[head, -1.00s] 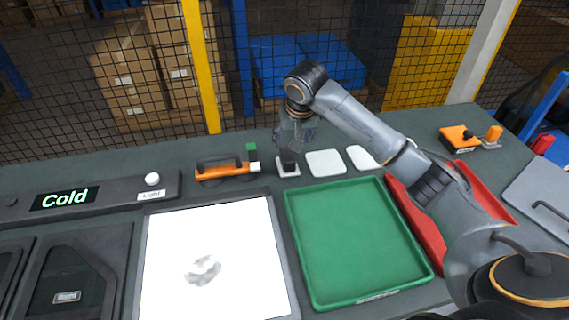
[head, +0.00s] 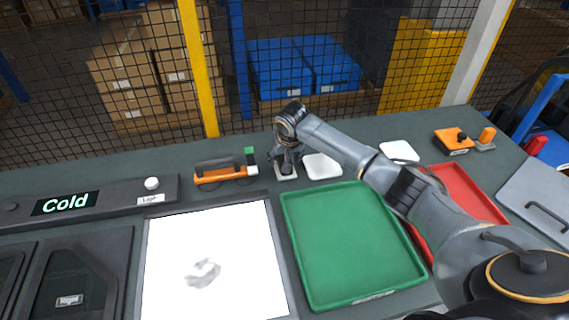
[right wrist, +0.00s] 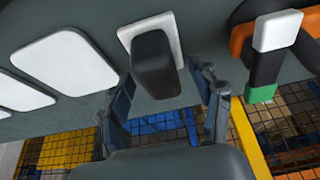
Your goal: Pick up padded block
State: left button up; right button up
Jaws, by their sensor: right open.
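The padded block is a dark upright block (right wrist: 155,65) standing on a white square pad (right wrist: 133,33) in the right wrist view. In the head view the white pad (head: 286,177) shows under my gripper, and the block is largely hidden by it. My right gripper (head: 285,158) points down over the block. In the right wrist view its fingers (right wrist: 166,92) are open and spread to either side of the block, with gaps showing. I cannot tell how far down the fingers reach along it. My left gripper is not in view.
An orange tool with a dark handle (head: 222,174) lies close left of the block. An empty white pad (head: 322,166) is just right of it. A green tray (head: 350,245) and a red tray (head: 470,200) lie in front. A mesh fence (head: 350,60) stands behind the bench.

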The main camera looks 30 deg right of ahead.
jog(key=shift+w+f, duration=0.15)
jog(key=shift+f, duration=0.1)
jog(key=c, duration=1.3)
jog(key=shift+r, duration=0.15)
jog(key=shift+r, duration=0.6)
jog(key=s+a+r, duration=0.2)
jog(key=s+r, duration=0.2)
jog(key=s+a+r+b, duration=0.1)
jog(key=s+a+r, duration=0.2)
jog(key=s+a+r+b, duration=0.1)
jog(key=s+a+r, duration=0.2)
jog(key=s+r, duration=0.1)
jog(key=shift+s+r, duration=0.3)
jog(key=shift+s, duration=0.05)
